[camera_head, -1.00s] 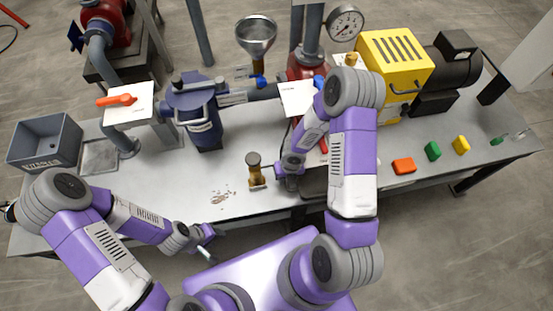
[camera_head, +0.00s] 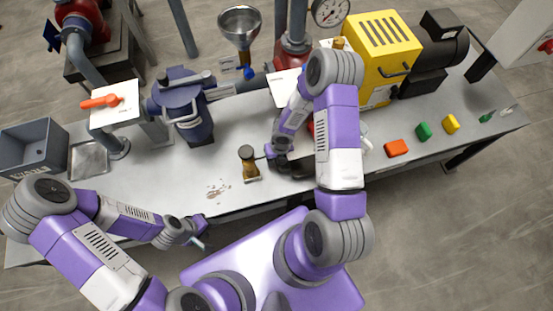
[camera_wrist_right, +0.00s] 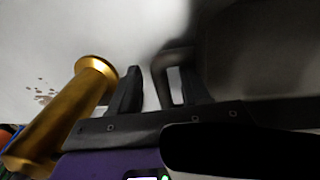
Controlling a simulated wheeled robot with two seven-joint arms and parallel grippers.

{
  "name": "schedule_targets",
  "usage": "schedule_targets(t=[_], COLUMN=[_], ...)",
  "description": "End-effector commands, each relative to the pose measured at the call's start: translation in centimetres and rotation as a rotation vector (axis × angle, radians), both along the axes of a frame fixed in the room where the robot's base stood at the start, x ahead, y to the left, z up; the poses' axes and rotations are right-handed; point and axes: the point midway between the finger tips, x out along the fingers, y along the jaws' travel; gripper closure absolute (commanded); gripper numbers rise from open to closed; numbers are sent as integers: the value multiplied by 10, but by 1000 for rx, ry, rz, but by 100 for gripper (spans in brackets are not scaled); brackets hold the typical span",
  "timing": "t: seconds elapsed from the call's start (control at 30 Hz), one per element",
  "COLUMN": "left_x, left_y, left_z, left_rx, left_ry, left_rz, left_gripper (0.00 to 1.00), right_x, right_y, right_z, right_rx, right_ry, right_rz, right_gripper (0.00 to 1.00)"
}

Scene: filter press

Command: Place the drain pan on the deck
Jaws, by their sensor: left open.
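A dark, low pan (camera_head: 303,168), which looks like the drain pan, lies on the grey bench top (camera_head: 345,200), mostly hidden under my right arm. In the right wrist view it is a dark shape (camera_wrist_right: 245,50) with a narrow handle-like bar (camera_wrist_right: 160,78). My right gripper (camera_head: 270,153) is low over the bench at the pan's left end. Its fingers (camera_wrist_right: 158,85) are apart, with the bar seen between them. My left gripper (camera_head: 203,232) is open and empty off the bench's front edge. Which surface is the deck, I cannot tell.
A brass cylinder (camera_head: 249,162) stands just left of my right gripper, also in the wrist view (camera_wrist_right: 65,115). Brown specks (camera_head: 217,189) lie left of it. A grey bin (camera_head: 35,150) and square plate (camera_head: 88,160) are far left. Orange (camera_head: 396,148), green and yellow blocks sit right.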

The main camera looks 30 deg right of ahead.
Motion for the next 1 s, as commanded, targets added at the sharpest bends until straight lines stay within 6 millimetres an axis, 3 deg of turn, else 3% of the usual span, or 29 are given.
schedule_targets(t=[0.27,0.7,1.0], left_x=[0,0,0], left_y=[0,0,0], left_z=[5,53,64], left_rx=[0,0,0], left_ry=[0,0,0], left_rz=[0,0,0], left_gripper=[57,57,57], right_x=[0,-2,-3], right_y=[-1,-10,-13], right_z=[8,94,120], right_rx=[0,0,-1], right_ry=[-1,-3,-1], right_rz=[-1,-3,0], right_gripper=[54,54,54])
